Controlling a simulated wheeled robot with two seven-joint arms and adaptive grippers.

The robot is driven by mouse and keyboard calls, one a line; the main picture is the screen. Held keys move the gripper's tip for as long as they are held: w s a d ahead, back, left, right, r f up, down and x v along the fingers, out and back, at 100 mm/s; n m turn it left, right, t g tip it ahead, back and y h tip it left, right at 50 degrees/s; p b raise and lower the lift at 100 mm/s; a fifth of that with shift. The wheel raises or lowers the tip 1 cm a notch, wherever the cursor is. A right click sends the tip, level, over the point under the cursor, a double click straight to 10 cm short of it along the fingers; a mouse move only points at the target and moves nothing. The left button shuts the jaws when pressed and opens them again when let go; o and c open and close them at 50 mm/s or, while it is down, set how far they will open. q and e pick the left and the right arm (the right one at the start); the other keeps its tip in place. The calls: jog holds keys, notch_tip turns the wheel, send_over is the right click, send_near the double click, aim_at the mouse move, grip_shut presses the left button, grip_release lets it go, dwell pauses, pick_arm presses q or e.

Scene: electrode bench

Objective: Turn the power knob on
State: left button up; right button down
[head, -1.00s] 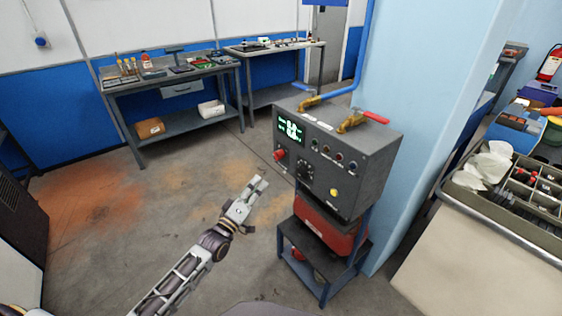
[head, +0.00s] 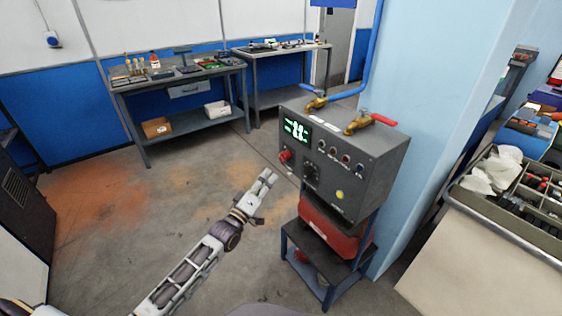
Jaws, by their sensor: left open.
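A grey power unit (head: 375,170) stands on a small dark blue stand. Its front panel carries a lit green display (head: 297,130), a red knob (head: 285,156), a black dial knob (head: 310,173), several small round sockets and a yellow button (head: 340,195). Which of these is the power knob I cannot tell from labels. My left gripper (head: 268,178) is open and empty, in front of and to the left of the panel, apart from it, with its fingers pointing up toward the red knob. My right gripper is not in view.
The blue stand (head: 328,256) holds a red case (head: 330,229) below the unit. Brass valves, one with a red handle (head: 383,120), top the unit. A pale blue pillar (head: 431,120) rises behind. A tray (head: 510,234) with small parts is at right. Floor left is clear.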

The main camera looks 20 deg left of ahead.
aim_at(284, 156)
pick_arm(q)
jog(key=b+x, duration=0.1)
jog(key=x, duration=0.9)
jog(key=shift+w, duration=0.3)
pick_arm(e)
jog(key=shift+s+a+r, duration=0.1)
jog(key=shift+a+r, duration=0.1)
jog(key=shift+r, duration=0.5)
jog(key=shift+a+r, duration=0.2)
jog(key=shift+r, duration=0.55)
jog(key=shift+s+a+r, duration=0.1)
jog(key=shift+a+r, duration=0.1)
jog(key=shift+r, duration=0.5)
pick_arm(q)
jog(key=shift+d, duration=0.1)
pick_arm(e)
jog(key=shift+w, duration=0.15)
pick_arm(q)
jog(key=c, duration=1)
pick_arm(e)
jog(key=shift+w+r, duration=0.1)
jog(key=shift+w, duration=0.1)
